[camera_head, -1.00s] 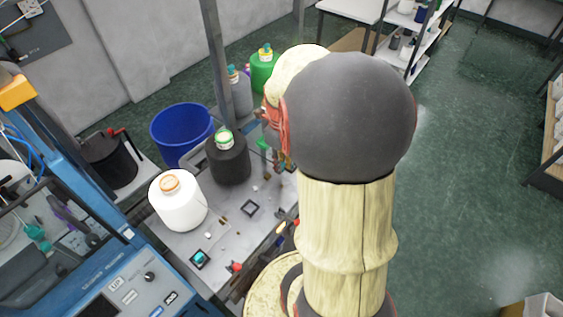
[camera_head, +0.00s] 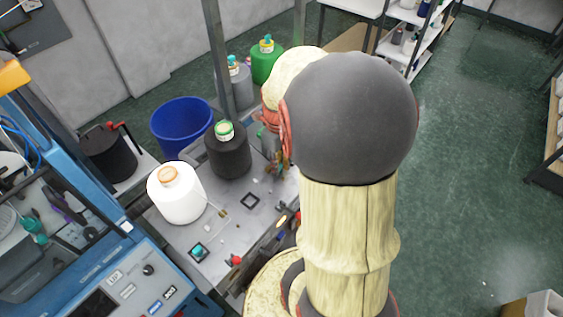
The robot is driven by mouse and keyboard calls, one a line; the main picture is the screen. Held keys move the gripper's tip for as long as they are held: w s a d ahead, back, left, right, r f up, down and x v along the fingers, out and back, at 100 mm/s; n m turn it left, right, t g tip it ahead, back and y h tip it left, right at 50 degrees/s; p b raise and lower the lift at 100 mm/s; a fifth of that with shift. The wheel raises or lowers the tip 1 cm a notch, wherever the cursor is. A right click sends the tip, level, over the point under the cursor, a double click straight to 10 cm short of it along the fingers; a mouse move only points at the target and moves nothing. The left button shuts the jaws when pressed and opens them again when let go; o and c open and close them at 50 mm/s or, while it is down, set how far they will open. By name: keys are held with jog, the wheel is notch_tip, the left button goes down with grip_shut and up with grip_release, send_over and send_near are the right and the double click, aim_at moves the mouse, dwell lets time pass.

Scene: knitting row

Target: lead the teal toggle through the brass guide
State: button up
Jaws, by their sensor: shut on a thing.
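My gripper (camera_head: 279,165) is small in the head view, at the back right of the grey bench, partly hidden by my arm. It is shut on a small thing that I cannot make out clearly. A teal square piece (camera_head: 199,251) sits in a black frame at the front of the bench; I cannot tell whether it is the toggle. A small brass-coloured piece (camera_head: 222,212) stands right of the white cone, perhaps the brass guide; its opening is too small to see.
A white cone (camera_head: 176,200) and a black cone (camera_head: 228,158) stand on the bench. An empty black frame (camera_head: 250,200) and a red knob (camera_head: 235,260) lie near my arm. Grey (camera_head: 240,88) and green (camera_head: 267,66) cones stand behind. A blue bin (camera_head: 180,128) is at the back left.

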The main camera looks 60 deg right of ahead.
aim_at(271, 181)
jog(key=shift+w+a, duration=0.15)
jog(key=shift+a, duration=1.9)
